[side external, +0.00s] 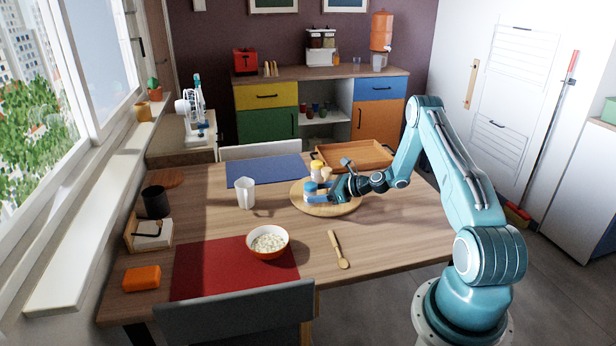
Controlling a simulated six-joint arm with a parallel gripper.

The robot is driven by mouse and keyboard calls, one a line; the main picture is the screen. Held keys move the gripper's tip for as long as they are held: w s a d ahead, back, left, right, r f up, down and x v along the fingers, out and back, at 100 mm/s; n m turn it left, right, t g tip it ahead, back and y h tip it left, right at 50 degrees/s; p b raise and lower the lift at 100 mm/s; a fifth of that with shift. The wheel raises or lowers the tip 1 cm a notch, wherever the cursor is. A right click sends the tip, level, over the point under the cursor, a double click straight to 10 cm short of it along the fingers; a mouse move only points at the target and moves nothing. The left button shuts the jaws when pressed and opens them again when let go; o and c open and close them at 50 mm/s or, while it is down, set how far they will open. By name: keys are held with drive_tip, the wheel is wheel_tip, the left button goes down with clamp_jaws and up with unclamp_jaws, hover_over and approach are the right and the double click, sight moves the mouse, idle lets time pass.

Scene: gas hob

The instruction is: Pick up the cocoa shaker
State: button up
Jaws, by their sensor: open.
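Several small shakers or jars stand close together on a round wooden board (345,209) on the table. One has a yellow top (317,165), and one with blue on it (310,188) stands at the left front. They are too small to tell which is the cocoa shaker. My gripper (322,193) is open, low over the board, coming in from the right and pointing left toward the jars. It partly hides them, and I cannot tell whether its fingers touch or surround one.
A wooden tray (382,155) lies behind the board. A white jug (246,193) stands to the left. The blue mat (270,172) is bare.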

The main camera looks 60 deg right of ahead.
sight(306, 194)
drive_tip(key=shift+w, duration=0.2)
drive_tip(key=shift+x, duration=2.45)
drive_tip(key=shift+c, duration=0.2)
drive_tip(key=c, duration=1.1)
